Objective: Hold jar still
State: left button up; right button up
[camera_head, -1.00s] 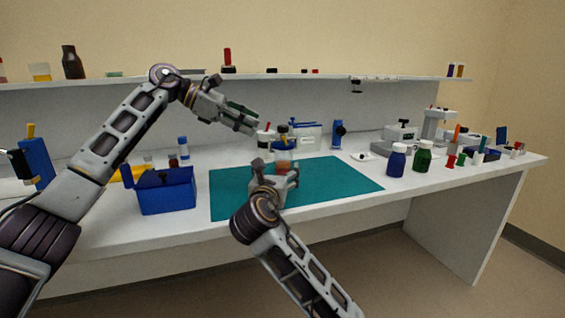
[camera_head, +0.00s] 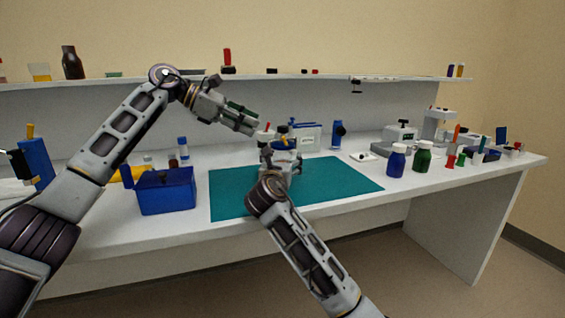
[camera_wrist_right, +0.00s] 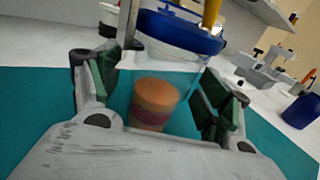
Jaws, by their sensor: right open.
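A clear jar with a blue lid (camera_wrist_right: 180,32) is ahead of my right gripper in the right wrist view. An orange-brown cylinder with a pinkish band (camera_wrist_right: 155,103) shows between the green-padded fingers, seemingly through or in front of the clear wall; I cannot tell which. My right gripper (camera_wrist_right: 165,80) is open, with one finger on each side and no clear contact. In the head view my right gripper (camera_head: 280,158) hides most of the jar, and the blue lid (camera_head: 284,146) shows above it. My left gripper (camera_head: 252,125) hangs in the air, up and left of the jar; its opening is unclear.
The teal mat (camera_head: 335,178) is mostly clear to the right. A blue box (camera_head: 167,193) stands left of it. A blue bottle (camera_head: 396,160) and a green bottle (camera_head: 423,157) stand on the right. A shelf (camera_head: 300,78) runs along the back.

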jog(key=c, duration=1.4)
